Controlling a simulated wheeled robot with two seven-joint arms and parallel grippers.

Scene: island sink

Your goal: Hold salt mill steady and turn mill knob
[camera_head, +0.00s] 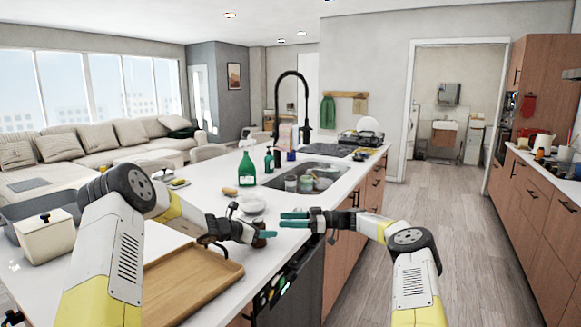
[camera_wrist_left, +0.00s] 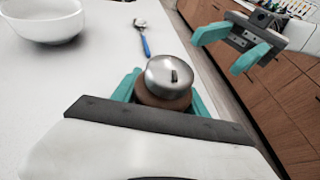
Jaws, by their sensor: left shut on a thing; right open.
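The salt mill is seen from above in the left wrist view, with a shiny round metal knob (camera_wrist_left: 168,72) on top of a brown body (camera_wrist_left: 162,101). My left gripper (camera_head: 262,240) is shut around the brown body, teal fingers on both sides, below the knob. The lower part of the mill is hidden. My right gripper (camera_head: 284,220) is open and empty. It also shows in the left wrist view (camera_wrist_left: 236,48), to the right of the mill and apart from the knob.
A white bowl (camera_wrist_left: 45,20) and a blue-handled utensil (camera_wrist_left: 145,43) lie on the counter (camera_head: 178,225). A wooden tray (camera_head: 190,280) and a lidded cream container (camera_head: 46,238) are at left. A green bottle (camera_head: 246,169) stands beside the sink (camera_head: 277,183).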

